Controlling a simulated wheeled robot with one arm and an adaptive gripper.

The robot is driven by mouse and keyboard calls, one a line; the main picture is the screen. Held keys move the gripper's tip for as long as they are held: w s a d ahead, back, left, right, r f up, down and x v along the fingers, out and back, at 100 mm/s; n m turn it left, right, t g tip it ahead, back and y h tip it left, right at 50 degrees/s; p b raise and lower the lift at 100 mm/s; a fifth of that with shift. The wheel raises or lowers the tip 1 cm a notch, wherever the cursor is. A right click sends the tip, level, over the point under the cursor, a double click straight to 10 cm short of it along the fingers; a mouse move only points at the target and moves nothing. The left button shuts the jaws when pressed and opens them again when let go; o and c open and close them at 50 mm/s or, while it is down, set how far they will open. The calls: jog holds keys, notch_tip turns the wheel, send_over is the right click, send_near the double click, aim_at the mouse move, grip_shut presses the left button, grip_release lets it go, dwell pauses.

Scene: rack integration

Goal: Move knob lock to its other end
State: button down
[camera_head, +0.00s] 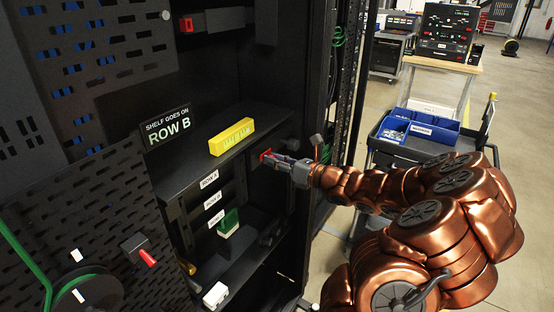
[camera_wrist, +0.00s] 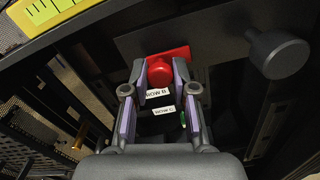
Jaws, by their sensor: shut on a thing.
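The knob lock's red knob (camera_wrist: 163,72) is at the tips of my gripper (camera_wrist: 161,88) in the wrist view, with a red plate behind it. A finger with a pale purple pad lies on each side of it, and the gripper is shut on it. In the head view the red knob (camera_head: 265,155) shows at the end of my gripper (camera_head: 273,159), at the right side of the rack, just right of the shelf. The fingers partly hide the knob, and its slot is not clear.
A yellow block (camera_head: 231,137) lies on the rack shelf left of my gripper. A dark round knob (camera_wrist: 278,54) sticks out close on the right. Row labels (camera_head: 211,199) and a green block (camera_head: 228,222) are below. A cart with blue bins (camera_head: 418,127) stands right.

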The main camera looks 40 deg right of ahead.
jog(key=shift+s+a+f, duration=0.1)
jog(key=shift+s+a, duration=0.1)
jog(key=shift+a, duration=0.5)
jog(key=c, duration=0.9)
grip_release()
jog(key=shift+s, duration=0.1)
jog(key=shift+v, duration=6)
jog(key=shift+a, duration=0.1)
